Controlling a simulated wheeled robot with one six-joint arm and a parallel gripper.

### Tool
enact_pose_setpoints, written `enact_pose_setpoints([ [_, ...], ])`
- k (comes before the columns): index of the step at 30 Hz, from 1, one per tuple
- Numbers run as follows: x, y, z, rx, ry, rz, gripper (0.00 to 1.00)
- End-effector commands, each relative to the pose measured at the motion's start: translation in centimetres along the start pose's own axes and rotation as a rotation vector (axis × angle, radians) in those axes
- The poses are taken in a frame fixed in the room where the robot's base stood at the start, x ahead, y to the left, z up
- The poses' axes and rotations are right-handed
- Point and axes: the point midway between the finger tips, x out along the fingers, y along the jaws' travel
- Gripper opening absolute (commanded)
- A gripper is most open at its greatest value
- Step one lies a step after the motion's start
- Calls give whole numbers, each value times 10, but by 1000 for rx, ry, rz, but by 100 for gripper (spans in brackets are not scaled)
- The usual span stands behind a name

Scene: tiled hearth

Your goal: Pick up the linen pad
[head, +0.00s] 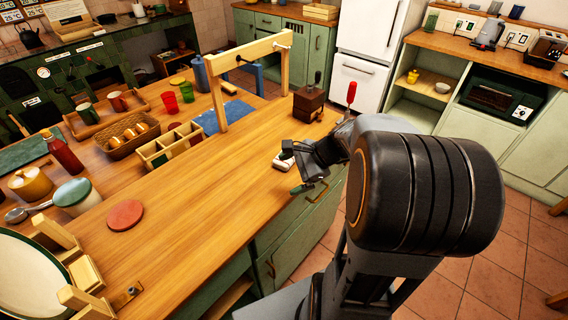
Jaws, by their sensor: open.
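A small whitish, pad-like piece (281,163), which looks like the linen pad, lies on the wooden counter near its right edge. My gripper (292,170) is at that edge, low over the counter, with its dark fingers spread apart. One finger is on the far side of the pale piece and the other on its near side. The piece sits at the mouth of the gripper, partly hidden by it. I cannot tell whether the fingers touch it.
A wooden frame (217,92) stands over a blue mat (236,112). A brown grinder-like box (309,103) and a red-handled tool (351,93) are beyond my gripper. A red disc (124,215) lies left. The counter's middle is clear.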

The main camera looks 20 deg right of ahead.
Motion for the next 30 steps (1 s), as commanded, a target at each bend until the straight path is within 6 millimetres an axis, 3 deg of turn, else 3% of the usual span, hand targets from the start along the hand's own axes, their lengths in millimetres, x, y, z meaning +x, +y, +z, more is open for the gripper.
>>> enact_pose_setpoints([
  [1,2,-6,-27,166,-48,-76,100],
  [3,-4,-18,-53,363,-120,-181,100],
  [6,-15,-30,-86,574,-207,-304,100],
  [10,-24,-38,-113,732,-283,-405,100],
  [14,-14,-49,-121,786,-314,-441,100],
  [22,26,-73,-116,789,-315,-444,100],
  [30,42,-82,-114,788,-313,-445,100],
])
